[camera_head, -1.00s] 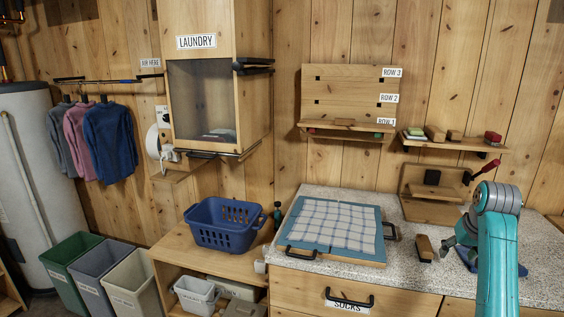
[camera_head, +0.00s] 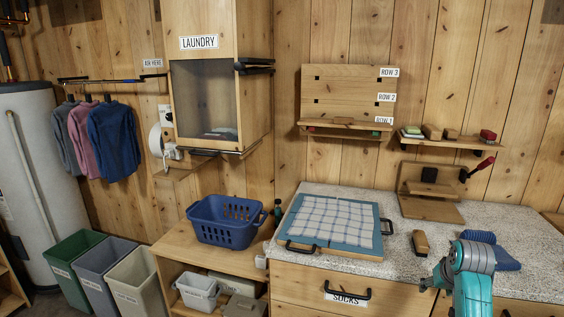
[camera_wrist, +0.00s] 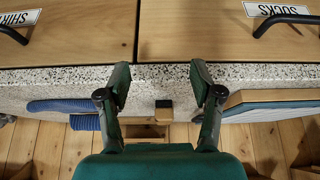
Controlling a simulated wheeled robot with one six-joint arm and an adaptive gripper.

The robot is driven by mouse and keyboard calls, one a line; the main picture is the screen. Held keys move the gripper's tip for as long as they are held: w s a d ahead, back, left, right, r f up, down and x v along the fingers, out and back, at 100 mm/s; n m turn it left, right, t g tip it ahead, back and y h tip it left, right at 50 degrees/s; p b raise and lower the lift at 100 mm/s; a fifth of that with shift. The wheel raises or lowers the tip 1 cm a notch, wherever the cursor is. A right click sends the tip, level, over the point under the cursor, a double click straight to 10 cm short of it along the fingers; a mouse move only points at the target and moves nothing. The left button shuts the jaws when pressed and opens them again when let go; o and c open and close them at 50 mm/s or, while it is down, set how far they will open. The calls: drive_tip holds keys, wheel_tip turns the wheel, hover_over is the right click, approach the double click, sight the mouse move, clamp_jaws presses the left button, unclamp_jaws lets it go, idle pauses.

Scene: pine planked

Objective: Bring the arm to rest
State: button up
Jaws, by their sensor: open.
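My gripper (camera_wrist: 160,78) is open in the wrist view, with its two dark green fingers apart and nothing between them. In the head view it shows small and dark at the left of my teal arm (camera_head: 472,258), low at the front edge of the speckled counter (camera_head: 390,262). In the wrist view, which is upside down, the fingertips show against the counter edge and wooden drawer fronts (camera_wrist: 190,30). It appears clear of the counter objects, though the exact distance cannot be told.
Blue folded cloth items (camera_head: 500,256) lie beyond my arm. A wooden block-like brush (camera_head: 420,243) lies left of them. A folding board (camera_head: 375,240) with a checked cloth (camera_head: 332,222) lies further left. The SOCKS drawer handle (camera_head: 348,296) sticks out in front. A red-handled press (camera_head: 430,208) stands behind.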

drive_tip(key=s+a+f+t, duration=0.2)
drive_tip(key=s+a+f, duration=0.4)
drive_tip(key=s+f, duration=0.3)
drive_tip(key=s+a+f+t, duration=0.1)
drive_tip(key=s+a+f, duration=0.55)
drive_tip(key=f, duration=0.55)
drive_tip(key=s+a+f+n+t, duration=0.1)
drive_tip(key=s+a, duration=0.1)
drive_tip(key=s, duration=0.3)
drive_tip(key=s+a+f, duration=0.2)
drive_tip(key=s+a, duration=0.1)
drive_tip(key=s, duration=0.2)
drive_tip(key=s+a+r+n+t, duration=0.1)
drive_tip(key=s+a+r+t, duration=0.15)
drive_tip(key=s, duration=0.65)
drive_tip(key=s+a+r+t, duration=0.1)
drive_tip(key=s+a+r, duration=0.15)
drive_tip(key=s, duration=0.55)
drive_tip(key=s+a+r+n+t+y, duration=0.1)
drive_tip(key=s+a+r+t, duration=0.1)
drive_tip(key=s+r, duration=1.2)
drive_tip(key=shift+s+a+r, duration=0.25)
drive_tip(key=shift+r, duration=0.15)
